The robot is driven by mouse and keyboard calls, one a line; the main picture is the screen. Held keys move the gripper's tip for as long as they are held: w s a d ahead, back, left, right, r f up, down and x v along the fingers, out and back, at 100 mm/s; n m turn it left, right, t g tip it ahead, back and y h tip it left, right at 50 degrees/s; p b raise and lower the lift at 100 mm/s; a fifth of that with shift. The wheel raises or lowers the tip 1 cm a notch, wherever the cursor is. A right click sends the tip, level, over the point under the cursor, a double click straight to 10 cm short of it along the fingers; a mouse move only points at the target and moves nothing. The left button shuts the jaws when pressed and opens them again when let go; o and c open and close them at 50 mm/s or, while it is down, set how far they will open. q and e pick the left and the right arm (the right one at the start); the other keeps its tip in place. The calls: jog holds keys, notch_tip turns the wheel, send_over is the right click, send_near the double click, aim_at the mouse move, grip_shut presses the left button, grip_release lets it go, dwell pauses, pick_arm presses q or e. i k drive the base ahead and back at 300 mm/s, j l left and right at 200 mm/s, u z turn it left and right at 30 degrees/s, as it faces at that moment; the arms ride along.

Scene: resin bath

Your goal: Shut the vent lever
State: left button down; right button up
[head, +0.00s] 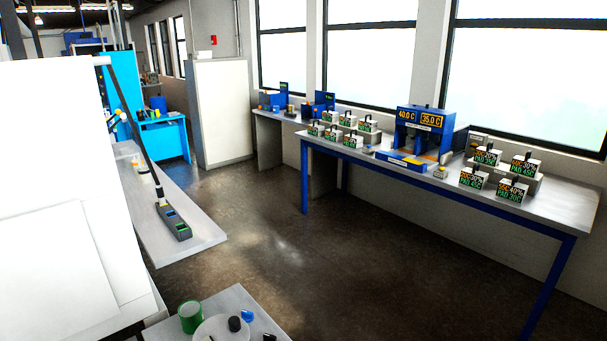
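I cannot pick out the vent lever with certainty. At the bottom edge, a grey bench (229,296) carries a pale round lid or plate (212,328), cut off by the frame. On or beside it are a black knob-like part (234,324), a blue part (247,316) and a small dark part (269,337). They are too small to tell whether any is a lever or how it is set. A green-sided cup or can (190,316) stands left of the plate. Neither of my grippers is in view.
A large white panel (60,190) blocks the left. Behind it, a grey bench (190,236) holds a dark device with coloured buttons (174,222). A long blue-legged table (560,207) with a blue press (424,133) and labelled boxes stands right. Open floor (300,260) lies between.

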aim_at(119, 111)
jog(key=i+l+z, duration=1.15)
jog(key=i+z, duration=0.15)
jog(key=i+u, duration=0.5)
jog(key=i+l+u, duration=0.2)
jog(key=i+u, duration=0.3)
jog(key=i+j+u, duration=0.25)
jog(key=u, duration=0.2)
jog(key=i+u, duration=0.9)
jog(key=i+l+u, duration=0.15)
jog(key=i+u, duration=0.35)
jog(key=i+l+u, duration=0.25)
jog(key=u, duration=0.2)
jog(key=i+l+u, duration=0.35)
jog(key=i+u, duration=0.15)
jog(key=i+l, duration=0.5)
jog(key=i+l+z, duration=0.1)
jog(key=i+l, duration=0.35)
jog(key=i, duration=0.15)
jog(key=i+l+z, duration=0.1)
jog(key=i+l, duration=0.35)
jog(key=i, duration=0.1)
